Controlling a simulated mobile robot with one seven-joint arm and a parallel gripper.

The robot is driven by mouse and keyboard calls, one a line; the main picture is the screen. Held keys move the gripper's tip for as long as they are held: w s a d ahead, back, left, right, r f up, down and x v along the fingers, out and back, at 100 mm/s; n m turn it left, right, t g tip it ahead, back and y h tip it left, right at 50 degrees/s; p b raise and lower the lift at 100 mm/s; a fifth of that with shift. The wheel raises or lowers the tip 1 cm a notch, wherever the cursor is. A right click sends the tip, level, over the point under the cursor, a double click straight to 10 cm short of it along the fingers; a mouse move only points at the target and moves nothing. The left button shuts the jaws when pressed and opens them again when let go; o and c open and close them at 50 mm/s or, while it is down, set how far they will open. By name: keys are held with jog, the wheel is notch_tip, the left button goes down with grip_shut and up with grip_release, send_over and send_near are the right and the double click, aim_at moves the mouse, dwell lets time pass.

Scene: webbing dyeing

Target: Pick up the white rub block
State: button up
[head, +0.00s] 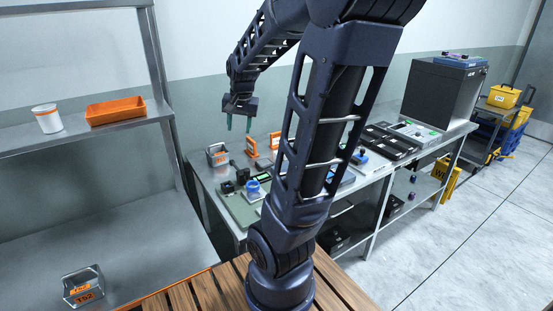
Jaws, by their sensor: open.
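My gripper (239,124) hangs in the air over the back left of the metal workbench (205,182), fingers pointing down. Its two teal fingertips are apart, with nothing between them. I cannot single out the white rub block in the head view. The small items on the bench are tiny here, and my arm hides the middle of the bench.
Metal shelving (80,134) with an orange tray (116,110) is at left.

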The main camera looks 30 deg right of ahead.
jog(key=w+d+f+m+g+h, duration=0.2)
jog(key=w+d+f+m, duration=0.4)
jog(key=w+d+f, duration=0.4)
jog(key=m+g+h, duration=0.1)
jog(key=m+h, duration=0.1)
jog(key=m, duration=0.3)
send_near(276, 152)
jog(key=shift+x, duration=5.45)
grip_shut()
